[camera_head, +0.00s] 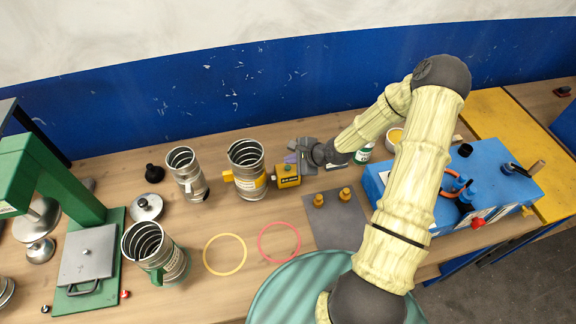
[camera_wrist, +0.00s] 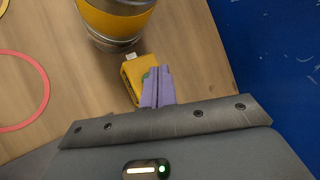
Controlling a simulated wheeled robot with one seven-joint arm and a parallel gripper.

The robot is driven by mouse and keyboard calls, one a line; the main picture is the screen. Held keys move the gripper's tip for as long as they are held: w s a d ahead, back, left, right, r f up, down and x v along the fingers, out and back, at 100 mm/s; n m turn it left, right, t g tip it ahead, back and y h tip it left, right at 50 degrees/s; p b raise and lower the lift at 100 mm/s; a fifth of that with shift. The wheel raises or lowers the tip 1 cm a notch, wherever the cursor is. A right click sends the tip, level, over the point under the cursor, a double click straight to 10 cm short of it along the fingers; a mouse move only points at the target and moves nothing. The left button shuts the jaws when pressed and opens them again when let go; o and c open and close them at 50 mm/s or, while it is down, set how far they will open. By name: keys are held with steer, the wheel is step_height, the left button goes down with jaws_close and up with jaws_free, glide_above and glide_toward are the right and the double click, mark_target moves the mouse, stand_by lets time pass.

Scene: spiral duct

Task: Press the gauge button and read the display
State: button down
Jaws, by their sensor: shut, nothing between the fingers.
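The gauge (camera_head: 288,176) is a small yellow box with a dark display strip on its front face. It stands on the wooden table beside a spiral duct piece (camera_head: 246,168) with a yellow band. My gripper (camera_head: 291,158) is at the gauge's upper back edge, its purple fingers shut and empty. In the wrist view the gauge (camera_wrist: 131,80) is partly hidden behind the purple fingers (camera_wrist: 157,86). The display is too small to read.
Other duct pieces (camera_head: 187,174) and (camera_head: 155,252) stand to the left, near a green press (camera_head: 60,185). A yellow ring (camera_head: 225,254) and a red ring (camera_head: 279,242) lie in front. A grey plate (camera_head: 338,222) and a blue box (camera_head: 455,185) are right.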

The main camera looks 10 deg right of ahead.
step_height(320, 180, up, 4)
steer(key=p, duration=0.3)
steer(key=shift+r+p, duration=0.25)
steer(key=shift+p, duration=0.15)
stand_by(0.5)
steer(key=s+r+n+g+h+b, duration=0.2)
steer(key=s+r+n+b, duration=0.3)
steer(key=s+n, duration=0.4)
steer(key=s+r+n+g+h+b, duration=0.2)
steer(key=s+r+n+h+b, duration=0.2)
steer(key=s+n, duration=0.5)
steer(key=shift+s+a+r+n+b, duration=0.35)
steer(key=shift+s+a+r, duration=0.1)
steer(key=shift+s, duration=0.6)
steer(key=c, duration=2.1)
jaws_free()
